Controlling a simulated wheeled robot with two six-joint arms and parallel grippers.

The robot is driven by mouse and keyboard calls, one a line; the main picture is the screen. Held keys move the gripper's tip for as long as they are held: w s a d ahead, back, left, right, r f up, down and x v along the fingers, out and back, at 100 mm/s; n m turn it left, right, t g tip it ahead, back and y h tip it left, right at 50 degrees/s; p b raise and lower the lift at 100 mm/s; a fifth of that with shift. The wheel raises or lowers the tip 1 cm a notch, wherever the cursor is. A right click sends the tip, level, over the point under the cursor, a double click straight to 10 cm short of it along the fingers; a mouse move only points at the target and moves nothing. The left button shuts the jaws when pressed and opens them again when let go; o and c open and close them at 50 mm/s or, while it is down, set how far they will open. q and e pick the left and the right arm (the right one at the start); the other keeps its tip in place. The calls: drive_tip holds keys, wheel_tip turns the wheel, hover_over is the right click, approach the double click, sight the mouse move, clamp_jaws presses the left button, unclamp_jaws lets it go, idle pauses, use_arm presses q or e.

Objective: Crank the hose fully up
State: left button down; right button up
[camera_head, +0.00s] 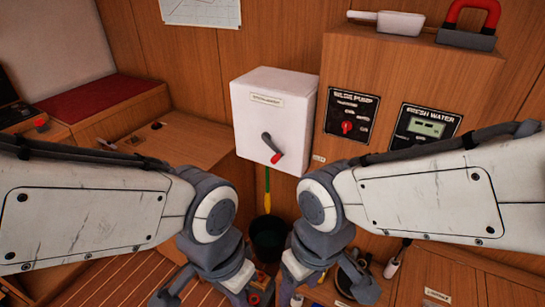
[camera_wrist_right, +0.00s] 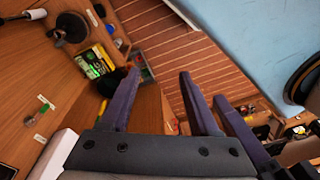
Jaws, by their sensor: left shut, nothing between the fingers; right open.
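A white box (camera_head: 250,100) is fixed to the wooden wall in the head view, with a small label too small to read. A grey crank (camera_head: 269,143) on its front points down and slightly right, ending in a red knob (camera_head: 277,158). A thin green hose (camera_head: 267,180) hangs below the box, with a yellow part (camera_head: 267,202) just above a dark bucket. My left gripper (camera_head: 252,294) is shut and empty at the bottom edge, below the box. My right gripper (camera_wrist_right: 160,74) is open and empty in the right wrist view. Neither gripper touches the crank.
The dark bucket (camera_head: 268,238) stands under the hose. Right of the box are a pump panel (camera_head: 350,115) with a red knob and a fresh water panel (camera_head: 424,128). A wooden counter (camera_head: 185,140) lies to the left. Space before the crank is clear.

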drive_tip(key=w+d+f+m+t+b, duration=0.1)
drive_tip(key=w+d+f+m+b, duration=0.15)
drive_tip(key=w+f, duration=0.2)
drive_tip(key=w+d+f+m+t+b, duration=0.1)
drive_tip(key=w+d+f+m, duration=0.15)
drive_tip(key=w, duration=0.35)
drive_tip(key=m+t+h, duration=0.1)
drive_tip(key=m+t, duration=0.3)
drive_tip(key=t, duration=0.6)
approach(273, 162)
drive_tip(key=x, duration=0.2)
drive_tip(key=s+a+f+m+t+h, duration=0.1)
drive_tip(key=a+f+m+t+h, duration=0.35)
drive_tip(key=h, duration=0.45)
drive_tip(key=shift+m+g, duration=0.55)
drive_tip(key=shift+g, duration=0.1)
drive_tip(key=x, duration=1)
drive_tip(key=shift+w+r, duration=0.1)
drive_tip(key=shift+r, duration=0.3)
drive_tip(key=shift+a, duration=0.1)
clamp_jaws()
